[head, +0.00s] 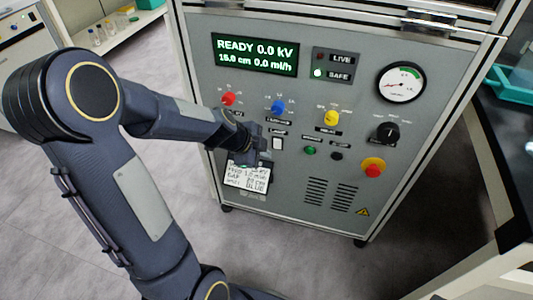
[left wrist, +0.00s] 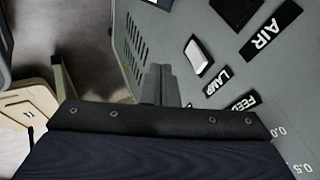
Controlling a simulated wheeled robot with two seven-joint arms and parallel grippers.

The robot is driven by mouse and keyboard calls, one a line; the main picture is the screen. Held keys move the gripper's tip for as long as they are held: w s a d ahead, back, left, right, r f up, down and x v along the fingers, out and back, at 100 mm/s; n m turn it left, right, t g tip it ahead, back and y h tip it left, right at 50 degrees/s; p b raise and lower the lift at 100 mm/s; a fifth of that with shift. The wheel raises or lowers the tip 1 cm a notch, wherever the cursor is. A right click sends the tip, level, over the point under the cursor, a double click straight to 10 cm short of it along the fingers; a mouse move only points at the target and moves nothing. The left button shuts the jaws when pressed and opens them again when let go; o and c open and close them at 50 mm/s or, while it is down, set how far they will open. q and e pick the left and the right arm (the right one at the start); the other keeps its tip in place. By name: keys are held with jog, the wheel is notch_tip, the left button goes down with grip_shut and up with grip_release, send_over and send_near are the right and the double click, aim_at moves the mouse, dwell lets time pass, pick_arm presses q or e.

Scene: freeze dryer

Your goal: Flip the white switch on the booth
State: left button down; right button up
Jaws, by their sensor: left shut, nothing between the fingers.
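The grey booth (head: 330,90) stands in front of me with its control panel facing me. The white switch (head: 277,143) is a small rocker on the panel, below the blue knob. In the left wrist view the white switch (left wrist: 195,57) lies beside the LAMP label, ahead and right of the fingers. My left gripper (head: 262,148) is shut and empty, close to the panel just left of the switch. Its closed fingers also show in the left wrist view (left wrist: 158,85). I cannot tell whether they touch the panel. My right gripper is not in view.
Red (head: 228,99), blue (head: 277,107) and yellow (head: 331,118) knobs sit around the switch. A green button (head: 309,150) and a red emergency button (head: 373,169) lie to its right. A note card (head: 246,178) is below the gripper. The lit display (head: 255,54) reads READY.

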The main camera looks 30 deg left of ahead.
pick_arm(q)
jog(key=p+v, duration=0.1)
jog(key=v, duration=0.6)
jog(key=shift+s, duration=0.5)
jog(key=s+d, duration=0.2)
jog(key=s, duration=0.6)
jog(key=shift+s+b, duration=0.3)
jog(key=shift+s, duration=0.1)
jog(key=shift+d, duration=0.15)
